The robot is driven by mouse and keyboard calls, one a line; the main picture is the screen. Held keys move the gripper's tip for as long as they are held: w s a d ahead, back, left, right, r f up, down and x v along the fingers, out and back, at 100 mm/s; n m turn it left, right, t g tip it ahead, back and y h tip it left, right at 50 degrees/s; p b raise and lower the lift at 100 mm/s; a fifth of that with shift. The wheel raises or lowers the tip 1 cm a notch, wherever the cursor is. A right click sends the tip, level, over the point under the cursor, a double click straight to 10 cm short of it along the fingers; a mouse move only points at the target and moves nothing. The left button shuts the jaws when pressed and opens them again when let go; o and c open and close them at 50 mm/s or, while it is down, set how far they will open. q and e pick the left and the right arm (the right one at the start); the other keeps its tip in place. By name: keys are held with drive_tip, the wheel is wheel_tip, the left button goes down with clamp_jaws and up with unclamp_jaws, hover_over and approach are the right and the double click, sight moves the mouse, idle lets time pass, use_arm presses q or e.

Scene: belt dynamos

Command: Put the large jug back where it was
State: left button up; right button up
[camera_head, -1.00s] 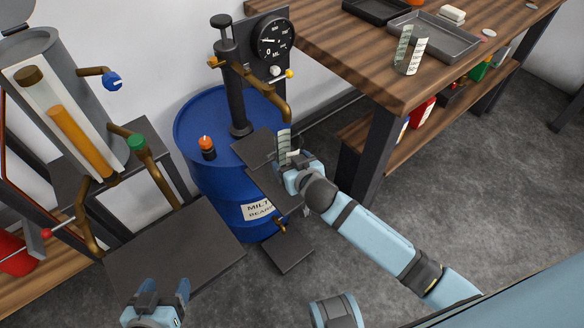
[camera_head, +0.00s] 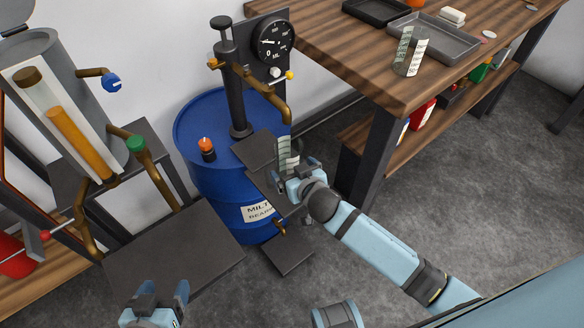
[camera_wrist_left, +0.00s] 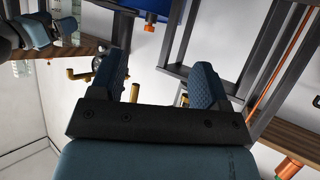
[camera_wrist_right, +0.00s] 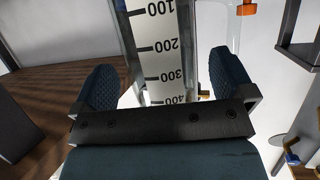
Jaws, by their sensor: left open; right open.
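A clear jug with a pale scale strip (camera_head: 284,150) stands by the blue drum, at the dark plates in front of the spout. My right gripper (camera_head: 298,172) is close beside it on the near side, with its fingers apart. In the right wrist view the scale strip (camera_wrist_right: 165,50), marked 100 to 400, shows between the open fingers (camera_wrist_right: 160,88). Contact cannot be told. More clear scaled glassware (camera_head: 410,50) stands on the wooden bench; which jug is larger cannot be told. My left gripper (camera_head: 160,290) is open and empty at the lower left, also seen in the left wrist view (camera_wrist_left: 168,85).
The blue drum (camera_head: 205,180) carries a pump with a brass spout (camera_head: 280,105) and a dial (camera_head: 274,40). A wooden bench (camera_head: 340,50) with trays (camera_head: 455,40) is at upper right. A dark stand (camera_head: 180,255) and tank (camera_head: 55,60) are left. The floor at right is clear.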

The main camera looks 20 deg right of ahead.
use_arm(q)
drive_tip(key=shift+s+a+p, duration=0.15)
drive_tip(key=shift+p, duration=0.55)
use_arm(e)
drive_tip(key=s+d+n+g+y, duration=0.1)
drive_tip(key=s+g+y, duration=0.1)
drive_tip(key=s, duration=1.8)
drive_tip(key=shift+s+r+n, duration=0.3)
drive_tip(key=shift+s+r, duration=0.1)
drive_tip(key=shift+r, duration=0.05)
use_arm(q)
wheel_tip(320, 180, up, 16)
drive_tip(key=s+a+y+p, duration=0.1)
drive_tip(key=a+p, duration=0.1)
drive_tip(key=p, duration=2.2)
drive_tip(key=shift+s+r+g+p, duration=0.2)
drive_tip(key=shift+r+g+p, duration=0.05)
drive_tip(key=shift+g+p, duration=0.15)
use_arm(e)
wheel_tip(320, 180, up, 16)
drive_tip(key=s+d, duration=0.1)
drive_tip(key=d, duration=0.1)
drive_tip(key=shift+s+r+g+h, duration=0.2)
drive_tip(key=shift+s+g+h, duration=0.05)
drive_tip(key=shift+g+h, duration=0.05)
